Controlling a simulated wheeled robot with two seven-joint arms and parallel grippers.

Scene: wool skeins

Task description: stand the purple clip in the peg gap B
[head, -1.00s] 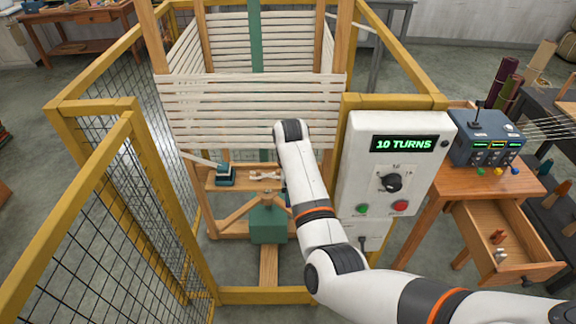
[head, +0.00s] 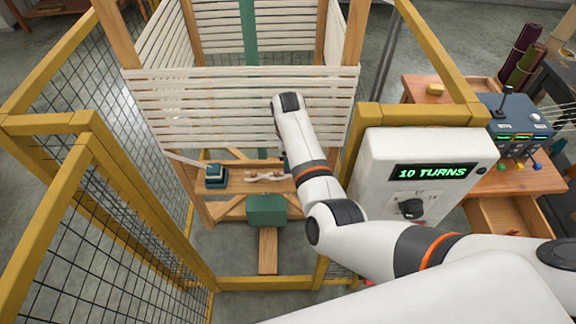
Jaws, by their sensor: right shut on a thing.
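My right arm reaches over the yellow frame to the wooden crossbar (head: 236,182) under the white yarn. My right gripper (head: 284,160) is at the bar's right part, mostly hidden behind my own arm. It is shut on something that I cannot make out. I see no purple clip in the open, and I cannot pick out peg gap B or its label. A pale bone-shaped piece (head: 266,176) lies on the bar just left of the gripper. My left gripper is out of view.
A dark green block (head: 215,176) sits on the bar's left part, with yarn running to it. A green box (head: 266,210) is below the bar. Yellow posts with mesh (head: 60,220) close in the left. A control box (head: 420,170) reading "10 TURNS" stands close right of my arm.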

